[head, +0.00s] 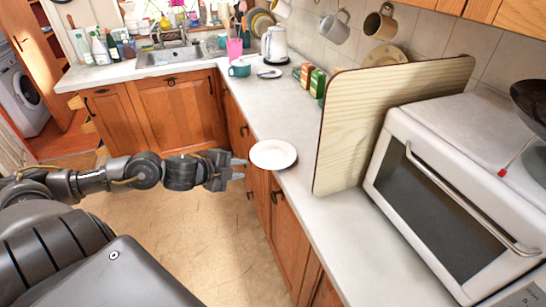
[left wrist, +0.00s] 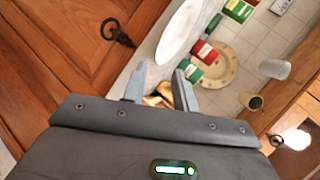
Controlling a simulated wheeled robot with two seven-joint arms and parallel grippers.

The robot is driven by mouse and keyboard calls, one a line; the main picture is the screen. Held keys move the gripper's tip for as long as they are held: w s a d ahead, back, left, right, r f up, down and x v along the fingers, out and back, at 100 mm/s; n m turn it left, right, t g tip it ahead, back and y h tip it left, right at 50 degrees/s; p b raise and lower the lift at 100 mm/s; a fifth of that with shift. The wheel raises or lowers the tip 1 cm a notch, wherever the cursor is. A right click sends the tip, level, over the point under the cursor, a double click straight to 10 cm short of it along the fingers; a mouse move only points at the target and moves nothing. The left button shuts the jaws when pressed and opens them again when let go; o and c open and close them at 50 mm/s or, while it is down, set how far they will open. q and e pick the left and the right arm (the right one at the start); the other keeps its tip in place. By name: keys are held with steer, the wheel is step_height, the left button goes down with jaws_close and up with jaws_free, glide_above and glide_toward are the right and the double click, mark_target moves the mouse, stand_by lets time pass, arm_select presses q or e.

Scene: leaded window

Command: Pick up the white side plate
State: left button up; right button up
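The white side plate (head: 273,154) lies flat at the front edge of the worktop, its near rim seeming to reach slightly past the edge. It also shows in the left wrist view, as a white oval (left wrist: 181,32) beyond my fingertips. My left gripper (head: 243,169) is just left of the plate, out in front of the cupboard doors. In the left wrist view its two fingers (left wrist: 160,72) stand apart with a gap between them and do not hold the plate. My right gripper is in neither view.
A wooden board (head: 375,120) leans upright beside a white oven (head: 440,190) on the worktop (head: 285,110). Small red and green packets (head: 312,80), a teal mug (head: 239,69) and a kettle (head: 274,45) stand farther back. Worktop behind the plate is clear.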

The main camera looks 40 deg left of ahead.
arm_select(q)
steer(key=x, duration=0.5)
steer(key=shift+w+f+p, duration=0.1)
steer(key=shift+w+p, duration=0.25)
steer(key=x, duration=0.2)
steer(key=p+x, duration=0.1)
steer(key=x, duration=0.2)
steer(key=shift+w+a+f+p, duration=0.1)
steer(key=shift+w+a+p, duration=0.1)
steer(key=shift+p, duration=0.1)
steer(key=shift+s, duration=0.1)
jaws_close()
